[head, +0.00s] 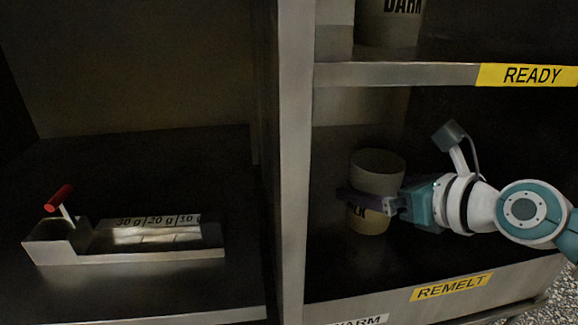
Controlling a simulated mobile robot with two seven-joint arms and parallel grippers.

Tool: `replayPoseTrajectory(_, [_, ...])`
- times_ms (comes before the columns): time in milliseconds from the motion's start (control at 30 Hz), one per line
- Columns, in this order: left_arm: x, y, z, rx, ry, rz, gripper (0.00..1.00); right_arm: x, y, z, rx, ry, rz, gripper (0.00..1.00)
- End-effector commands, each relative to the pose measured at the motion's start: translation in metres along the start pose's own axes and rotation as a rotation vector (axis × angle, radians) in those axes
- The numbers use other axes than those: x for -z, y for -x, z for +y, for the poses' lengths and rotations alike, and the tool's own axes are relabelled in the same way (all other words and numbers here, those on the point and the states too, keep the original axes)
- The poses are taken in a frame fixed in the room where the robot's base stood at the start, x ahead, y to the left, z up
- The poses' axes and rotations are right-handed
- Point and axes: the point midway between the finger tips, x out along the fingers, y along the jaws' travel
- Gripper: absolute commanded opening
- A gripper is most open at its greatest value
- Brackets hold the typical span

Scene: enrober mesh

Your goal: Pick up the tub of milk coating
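The tub of milk coating (378,184) is a pale, round, open-topped tub in the right bay, on the lower shelf level above the REMELT label. Part of its dark lettering, ending in "LK", shows below my finger. My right gripper (368,203) reaches in from the right at the tub's mid-height. One dark finger crosses the front of the tub, and the other finger is hidden. I cannot tell whether the fingers press on the tub or whether its base is clear of the shelf. My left gripper is out of view.
A DARK tub (388,22) stands on the upper shelf (400,73), labelled READY (533,75). An upright post (295,160) divides the bays. In the left bay sits a metal tray-like device (150,257) with a red handle (59,198) and gram markings.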

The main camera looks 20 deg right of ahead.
Motion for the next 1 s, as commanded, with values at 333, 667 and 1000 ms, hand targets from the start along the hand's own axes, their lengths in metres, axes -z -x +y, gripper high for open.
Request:
replayPoseTrajectory(333, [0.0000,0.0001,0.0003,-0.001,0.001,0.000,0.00,0.0000,0.0003,-0.0001,0.000,0.001,0.000,0.58])
replayPoseTrajectory(667, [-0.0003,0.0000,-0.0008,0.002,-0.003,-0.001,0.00,0.0000,0.0003,-0.0001,0.000,0.001,0.000,0.21])
replayPoseTrajectory(1000, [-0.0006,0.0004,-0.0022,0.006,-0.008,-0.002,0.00,-0.0018,0.0004,-0.0004,0.001,0.001,-0.004,0.00])
